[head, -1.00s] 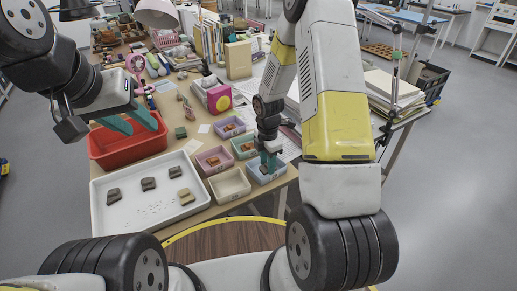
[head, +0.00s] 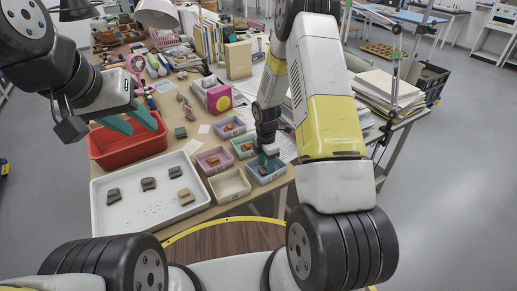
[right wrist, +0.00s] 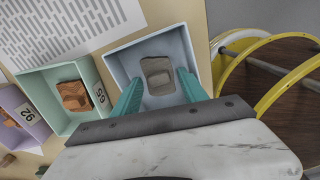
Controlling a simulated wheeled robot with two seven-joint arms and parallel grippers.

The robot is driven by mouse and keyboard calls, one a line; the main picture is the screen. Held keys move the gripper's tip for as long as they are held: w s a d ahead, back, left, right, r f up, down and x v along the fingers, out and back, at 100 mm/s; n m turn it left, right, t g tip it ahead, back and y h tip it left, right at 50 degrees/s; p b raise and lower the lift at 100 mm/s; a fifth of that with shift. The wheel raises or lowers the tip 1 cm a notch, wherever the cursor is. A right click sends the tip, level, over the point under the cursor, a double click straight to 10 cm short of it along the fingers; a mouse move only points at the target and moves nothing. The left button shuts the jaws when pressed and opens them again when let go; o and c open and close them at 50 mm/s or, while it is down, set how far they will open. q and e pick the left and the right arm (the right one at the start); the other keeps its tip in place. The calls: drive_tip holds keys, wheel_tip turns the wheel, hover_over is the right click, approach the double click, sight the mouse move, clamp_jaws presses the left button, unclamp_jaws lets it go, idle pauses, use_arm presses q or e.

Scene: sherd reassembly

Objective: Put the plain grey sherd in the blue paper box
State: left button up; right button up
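The plain grey sherd (right wrist: 158,75) lies inside the pale blue paper box (right wrist: 186,42) in the right wrist view. My right gripper (right wrist: 158,86) is open, with its teal fingers apart, one on each side of the sherd and not closed on it. In the head view, my right gripper (head: 268,162) is just above the blue box (head: 268,180), at the right end of the front row of boxes. My left gripper (head: 130,122) is open and empty over the red bin.
A white tray (head: 140,222) with several sherds lies at the left, and the red bin (head: 110,157) stands behind it. A green box (right wrist: 62,127) and a lilac box (right wrist: 30,138), each with an orange-brown sherd, stand close by. A cream box (head: 229,195) looks empty.

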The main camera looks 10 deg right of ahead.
drive_tip(key=shift+o, duration=0.2)
wheel_tip(320, 180, up, 12)
wheel_tip(320, 180, up, 10)
drive_tip(key=m+t, duration=0.1)
drive_tip(key=m, duration=0.4)
hover_over(265, 167)
drive_tip(key=s, duration=0.3)
drive_tip(key=s+a+r+m+t+y, duration=0.1)
drive_tip(key=s+r+m+t, duration=0.4)
drive_tip(key=s+r+m, duration=1.1)
drive_tip(key=s+r+y, duration=0.1)
drive_tip(key=s, duration=0.4)
drive_tip(key=shift+a+r, duration=0.15)
drive_tip(key=shift+a, duration=0.25)
